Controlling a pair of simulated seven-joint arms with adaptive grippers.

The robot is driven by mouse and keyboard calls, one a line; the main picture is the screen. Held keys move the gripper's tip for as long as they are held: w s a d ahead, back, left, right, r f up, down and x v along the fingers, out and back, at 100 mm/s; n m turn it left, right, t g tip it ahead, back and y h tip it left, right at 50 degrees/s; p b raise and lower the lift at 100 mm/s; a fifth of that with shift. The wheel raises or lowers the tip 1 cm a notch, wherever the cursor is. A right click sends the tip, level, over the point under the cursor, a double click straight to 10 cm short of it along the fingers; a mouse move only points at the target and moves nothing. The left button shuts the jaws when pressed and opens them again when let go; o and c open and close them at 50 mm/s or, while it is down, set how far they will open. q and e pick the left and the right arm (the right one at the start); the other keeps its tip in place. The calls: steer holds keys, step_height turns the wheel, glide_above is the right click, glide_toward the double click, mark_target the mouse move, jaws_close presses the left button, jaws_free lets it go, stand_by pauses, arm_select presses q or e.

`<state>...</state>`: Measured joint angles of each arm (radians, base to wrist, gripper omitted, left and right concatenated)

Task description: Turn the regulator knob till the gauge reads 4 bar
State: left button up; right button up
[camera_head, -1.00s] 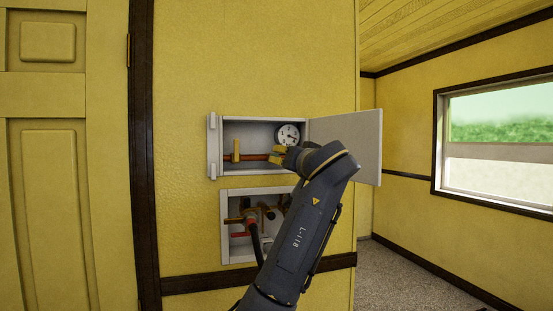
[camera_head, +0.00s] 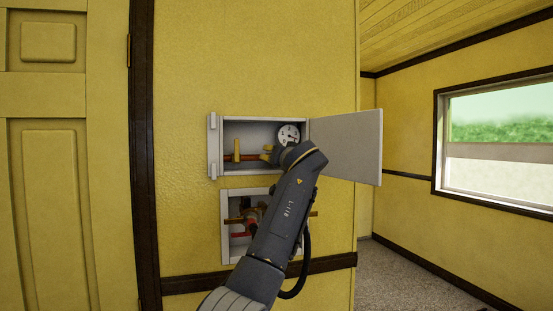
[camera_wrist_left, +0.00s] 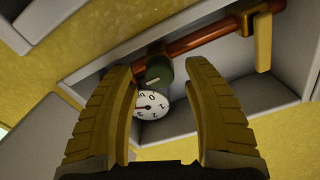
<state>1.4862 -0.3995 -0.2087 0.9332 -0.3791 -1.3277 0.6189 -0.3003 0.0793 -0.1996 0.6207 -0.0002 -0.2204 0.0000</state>
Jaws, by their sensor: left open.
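The round white gauge (camera_head: 288,133) sits in the open upper wall box, above my left gripper (camera_head: 271,153). The dark green regulator knob (camera_wrist_left: 160,73), with a pale mark, sits on a copper pipe (camera_wrist_left: 205,40). My left gripper (camera_wrist_left: 159,70) is open, with its yellow fingers on either side of the knob and visible gaps. In the head view the gripper and wrist hide the knob. My right gripper is not in view.
The upper box's door (camera_head: 346,146) stands open to the right. A yellow lever (camera_head: 237,150) stands on the pipe to the left. A lower open box (camera_head: 226,227) holds more pipes and valves, partly behind my arm. A window (camera_head: 495,145) is at right.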

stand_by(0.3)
arm_select(q)
steer(key=c, duration=1)
jaws_close()
steer(key=shift+r, duration=0.1)
